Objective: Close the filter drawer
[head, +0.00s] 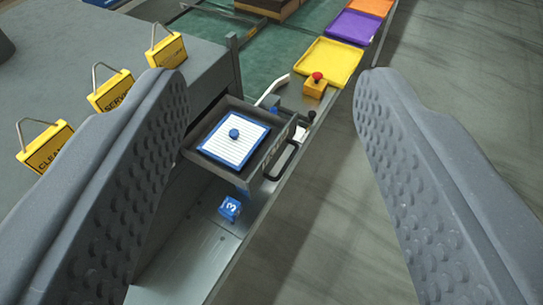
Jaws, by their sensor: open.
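The filter drawer (222,172) is a dark open tray sticking out of the grey machine. It holds a white pleated filter (246,144) with a blue frame and a blue knob (234,133). A black bar handle (283,162) is on its right front face. My gripper (272,75) is open, with its two grey studded fingers at the left and right of the picture. The drawer shows between the fingers, closer to the left one. Nothing is between the fingertips that I can see held. The left finger hides part of the machine's front.
Yellow tags (165,47) with wire loops lie on the machine top (70,70). A blue block marked 3 (230,208) sits on the ledge below the drawer. A yellow box with a red button (316,84) and coloured trays (327,62) stand beyond. Grey floor at right is clear.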

